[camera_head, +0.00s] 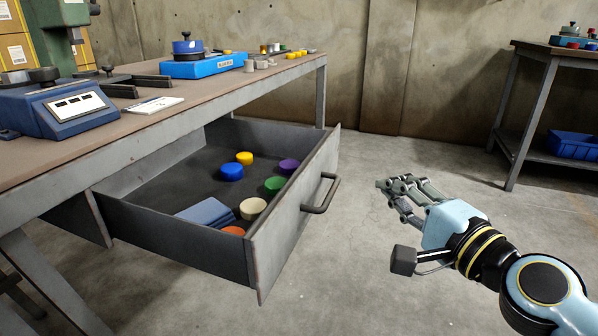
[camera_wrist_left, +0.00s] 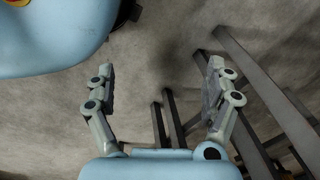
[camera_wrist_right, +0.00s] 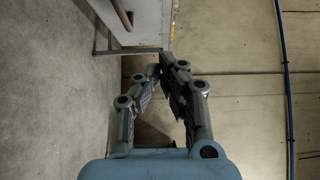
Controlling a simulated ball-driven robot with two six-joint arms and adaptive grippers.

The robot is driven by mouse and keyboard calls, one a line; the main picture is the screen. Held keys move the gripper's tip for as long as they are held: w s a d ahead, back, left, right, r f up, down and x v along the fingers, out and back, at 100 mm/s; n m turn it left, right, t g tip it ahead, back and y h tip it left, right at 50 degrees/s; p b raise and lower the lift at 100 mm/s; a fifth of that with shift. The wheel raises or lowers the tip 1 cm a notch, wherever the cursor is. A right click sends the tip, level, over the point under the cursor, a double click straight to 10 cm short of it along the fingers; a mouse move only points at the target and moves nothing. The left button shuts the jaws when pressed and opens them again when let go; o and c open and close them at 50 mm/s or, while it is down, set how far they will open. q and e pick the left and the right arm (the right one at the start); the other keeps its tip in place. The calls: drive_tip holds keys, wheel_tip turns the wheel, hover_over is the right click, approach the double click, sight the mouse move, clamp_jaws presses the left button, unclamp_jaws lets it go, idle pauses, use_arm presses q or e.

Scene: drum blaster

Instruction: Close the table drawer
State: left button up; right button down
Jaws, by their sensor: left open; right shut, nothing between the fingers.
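The grey table drawer (camera_head: 291,222) is pulled far out from under the workbench in the head view. Its dark bar handle (camera_head: 321,194) is on the front panel. Several coloured round pieces and a blue flat stack (camera_head: 203,211) lie inside it. My right gripper (camera_head: 384,184) is to the right of the handle, apart from it, with its fingers pointing left. It is shut and empty, and its fingertips meet in the right wrist view (camera_wrist_right: 162,68). My left gripper (camera_wrist_left: 158,85) is open and empty in the left wrist view; the head view does not show it.
Another table (camera_head: 548,48) with a blue bin (camera_head: 573,146) stands at the right.

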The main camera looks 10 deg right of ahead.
drive_tip(key=p, duration=0.1)
approach(323, 150)
drive_tip(key=w+d, duration=0.2)
drive_tip(key=w, duration=0.1)
drive_tip(key=shift+w+a+f, duration=0.1)
drive_tip(key=shift+w+a, duration=0.4)
drive_tip(key=shift+a, duration=0.2)
drive_tip(key=shift+w+a, duration=0.45)
drive_tip(key=shift+a, duration=0.3)
use_arm(q)
drive_tip(key=f, duration=0.1)
drive_tip(key=s+f, duration=0.1)
drive_tip(key=f, duration=0.1)
drive_tip(key=shift+s+a, duration=0.35)
